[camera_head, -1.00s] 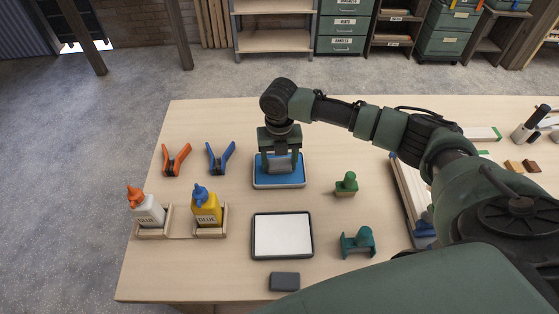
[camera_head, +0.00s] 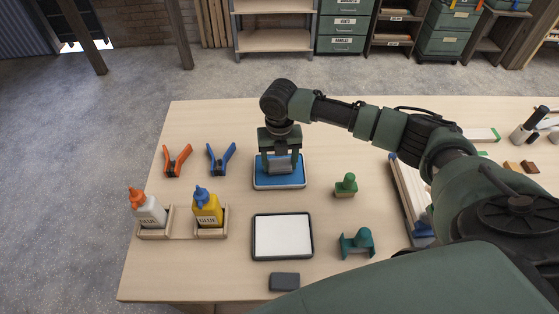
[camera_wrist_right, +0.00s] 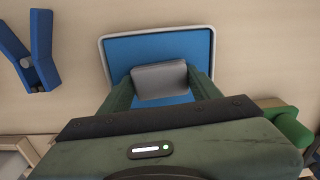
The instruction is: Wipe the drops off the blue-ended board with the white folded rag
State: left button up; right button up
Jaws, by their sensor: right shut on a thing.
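My right gripper (camera_head: 280,164) is shut on a grey block (camera_wrist_right: 160,80), low over the blue-surfaced tray (camera_head: 292,181). The tray's pale rim shows in the right wrist view (camera_wrist_right: 155,31); I cannot tell whether the block touches the blue surface. A pale board with blue at its end (camera_head: 409,192) lies at the right of the table, partly behind my right arm. I cannot make out drops on it. Nothing I can clearly identify as a white folded rag shows; a flat white surface fills a dark-rimmed tray (camera_head: 283,258). My left gripper is not in view.
Orange pliers (camera_head: 176,160) and blue pliers (camera_head: 221,159) lie at left. Two glue bottles (camera_head: 208,207) stand in wooden holders. A green-knobbed stamp (camera_head: 346,184), a teal piece (camera_head: 358,241) and a dark grey block (camera_head: 285,282) sit nearby. The far left table corner is bare.

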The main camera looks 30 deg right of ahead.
aim_at(279, 163)
jog(key=shift+r+p, duration=2.95)
jog(key=shift+r, duration=0.35)
jog(key=shift+f, duration=0.1)
jog(key=m, duration=0.1)
jog(key=b, duration=0.1)
jog(key=a+m, duration=0.1)
jog(key=shift+s+a+r+m, duration=0.1)
jog(key=shift+s+r+m, duration=0.15)
jog(key=shift+r+m, duration=0.05)
jog(key=s+a+r+m+b, duration=0.2)
jog(key=s+m+b, duration=0.3)
jog(key=m, duration=0.9)
jog(key=s+a+r+m+b, duration=0.2)
jog(key=s+m+b, duration=0.3)
jog(key=s+m, duration=0.4)
jog(key=shift+s+a+r+m+b, duration=0.35)
jog(key=shift+a+m, duration=0.4)
jog(key=shift+m, duration=2.25)
jog(key=shift+w, duration=0.15)
